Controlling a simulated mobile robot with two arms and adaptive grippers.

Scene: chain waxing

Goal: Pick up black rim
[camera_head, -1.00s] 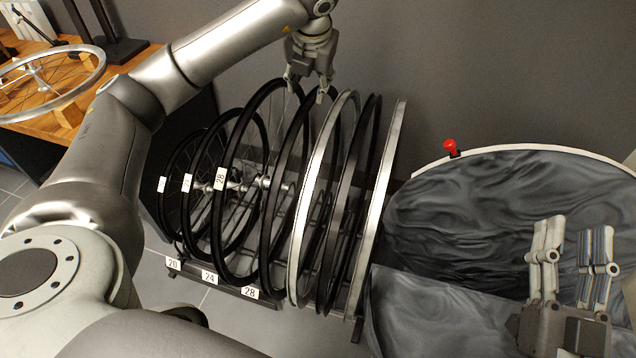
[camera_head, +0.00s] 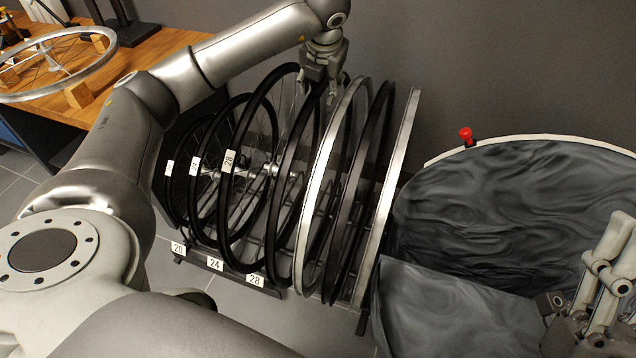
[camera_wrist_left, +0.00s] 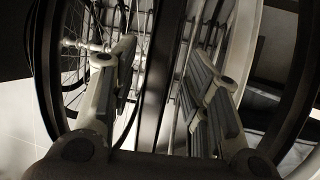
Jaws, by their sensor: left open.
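Several thin hoops stand upright side by side in a floor rack. One black rim (camera_head: 270,232) stands between the wheel labelled 28 and a silver rim (camera_head: 311,190). My left gripper (camera_head: 318,95) is at the top of this black rim, pointing down, with its fingers apart. In the left wrist view the black rim (camera_wrist_left: 155,85) runs between the two open fingers; I cannot tell whether either finger touches it. Another black rim (camera_head: 341,225) stands further right. My right gripper (camera_head: 622,245) is at the right edge, partly cut off, fingers apart and empty.
Spoked wheels labelled 20, 24 and 28 (camera_head: 229,161) stand left in the rack. A second silver rim (camera_head: 385,205) is at its right end. A grey-lined round container (camera_head: 520,180) with a red knob (camera_head: 466,135) stands right. A wooden bench (camera_head: 150,50) holds a wheel at upper left.

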